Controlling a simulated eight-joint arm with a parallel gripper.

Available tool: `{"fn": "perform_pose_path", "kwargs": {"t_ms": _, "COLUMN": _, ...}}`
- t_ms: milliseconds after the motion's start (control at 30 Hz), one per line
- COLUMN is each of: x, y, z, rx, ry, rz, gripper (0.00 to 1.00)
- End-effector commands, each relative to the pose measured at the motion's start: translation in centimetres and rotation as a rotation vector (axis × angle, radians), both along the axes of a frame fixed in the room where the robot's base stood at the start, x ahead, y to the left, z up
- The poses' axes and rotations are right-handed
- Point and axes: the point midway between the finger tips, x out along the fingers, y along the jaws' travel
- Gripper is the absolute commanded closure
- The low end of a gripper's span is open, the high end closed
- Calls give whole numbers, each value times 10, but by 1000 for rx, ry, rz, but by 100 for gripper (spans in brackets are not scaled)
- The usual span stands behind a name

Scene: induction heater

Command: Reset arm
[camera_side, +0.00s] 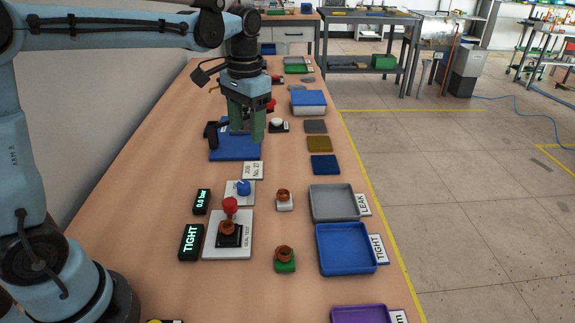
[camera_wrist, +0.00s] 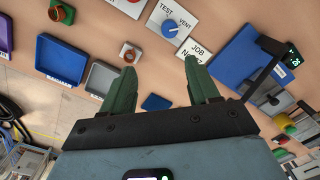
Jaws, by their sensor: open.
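My gripper (camera_side: 246,137) hangs above the bench near the blue plate (camera_side: 222,154) with the upright black stand. In the wrist view my gripper (camera_wrist: 160,88) has its two green fingers spread apart with nothing between them. In the side view the fingers overlap part of the blue plate, and I cannot tell the exact height above the bench. The wooden bench (camera_side: 180,290) runs away from the side camera under my arm.
A seal test stand with a red knob (camera_side: 230,203) stands nearby, beside a display reading TIGHT (camera_side: 191,242). Copper-coloured parts sit on a white base (camera_side: 285,205) and a green base (camera_side: 285,266). The grey LEAK tray (camera_side: 333,202) and blue TIGHT tray (camera_side: 345,249) look empty.

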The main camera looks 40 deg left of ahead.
Motion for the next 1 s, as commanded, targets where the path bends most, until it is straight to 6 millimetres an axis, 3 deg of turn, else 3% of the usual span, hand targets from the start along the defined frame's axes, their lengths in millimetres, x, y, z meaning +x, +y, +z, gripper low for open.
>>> {"fn": "perform_pose_path", "kwargs": {"t_ms": 267, "x": -45, "y": -16, "z": 5, "rx": -1, "ry": -233, "rz": -2, "gripper": 40}}
{"fn": "perform_pose_path", "kwargs": {"t_ms": 600, "x": -94, "y": -31, "z": -15, "rx": -21, "ry": -509, "rz": 2, "gripper": 40}}
{"fn": "perform_pose_path", "kwargs": {"t_ms": 1000, "x": -112, "y": -37, "z": -33, "rx": -37, "ry": -648, "rz": 6, "gripper": 40}}
